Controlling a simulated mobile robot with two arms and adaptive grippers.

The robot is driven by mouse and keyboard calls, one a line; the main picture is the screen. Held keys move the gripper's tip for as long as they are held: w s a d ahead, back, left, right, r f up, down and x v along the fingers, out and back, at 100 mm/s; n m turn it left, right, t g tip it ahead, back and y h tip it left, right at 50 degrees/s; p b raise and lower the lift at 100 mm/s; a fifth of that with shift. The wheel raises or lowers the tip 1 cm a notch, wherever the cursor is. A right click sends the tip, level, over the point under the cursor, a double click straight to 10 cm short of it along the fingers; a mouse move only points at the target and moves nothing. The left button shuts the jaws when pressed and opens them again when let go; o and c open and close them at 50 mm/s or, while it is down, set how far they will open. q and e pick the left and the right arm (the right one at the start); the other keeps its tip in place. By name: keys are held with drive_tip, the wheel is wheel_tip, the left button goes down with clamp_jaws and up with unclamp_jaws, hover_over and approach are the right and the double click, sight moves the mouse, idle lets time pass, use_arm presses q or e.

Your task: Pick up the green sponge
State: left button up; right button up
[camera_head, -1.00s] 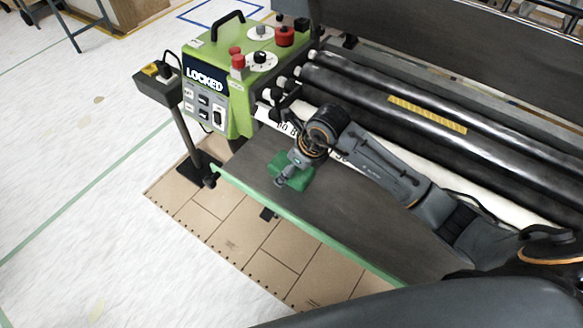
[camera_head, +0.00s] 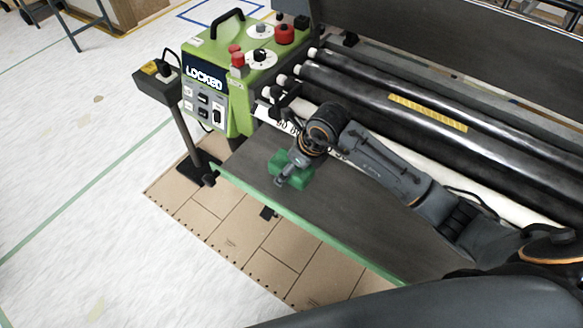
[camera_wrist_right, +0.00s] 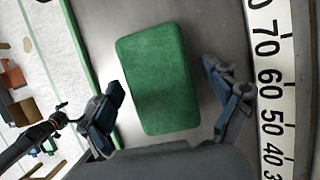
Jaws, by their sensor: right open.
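The green sponge (camera_head: 298,172) lies flat on the dark grey table (camera_head: 350,215) of the machine, near its left end. In the wrist view the sponge (camera_wrist_right: 158,78) is a rounded green block. My right gripper (camera_head: 288,175) is over the sponge and hides part of it. In the wrist view the fingers of my right gripper (camera_wrist_right: 168,105) are spread, one on each side of the sponge, with gaps between them and it.
A green control box (camera_head: 228,85) marked LOCKED stands at the table's left end. Black rollers (camera_head: 390,95) run behind the table. A white ruler strip (camera_wrist_right: 272,95) lies right of the sponge in the wrist view. A control post (camera_head: 182,120) stands at the left.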

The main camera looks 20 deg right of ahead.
sight(288, 161)
drive_tip(key=c, duration=1.1)
drive_tip(key=shift+c, duration=0.2)
drive_tip(key=shift+r, duration=0.4)
wheel_tip(288, 161, up, 3)
drive_tip(key=shift+w+b, duration=0.1)
drive_tip(key=shift+b, duration=0.45)
drive_tip(key=s+r, duration=0.2)
drive_tip(key=r, duration=0.1)
drive_tip(key=s+d+r, duration=0.1)
drive_tip(key=s+r, duration=0.2)
drive_tip(key=shift+s+d+b, duration=0.15)
drive_tip(key=shift+d+b, duration=0.05)
drive_tip(key=shift+b, duration=0.1)
drive_tip(key=s+d+r+b, duration=0.1)
drive_tip(key=s+d+r, duration=0.1)
drive_tip(key=s, duration=0.6)
drive_tip(key=shift+a+b+v, duration=0.2)
drive_tip(key=shift+b+v, duration=0.1)
drive_tip(key=shift+v, duration=0.6)
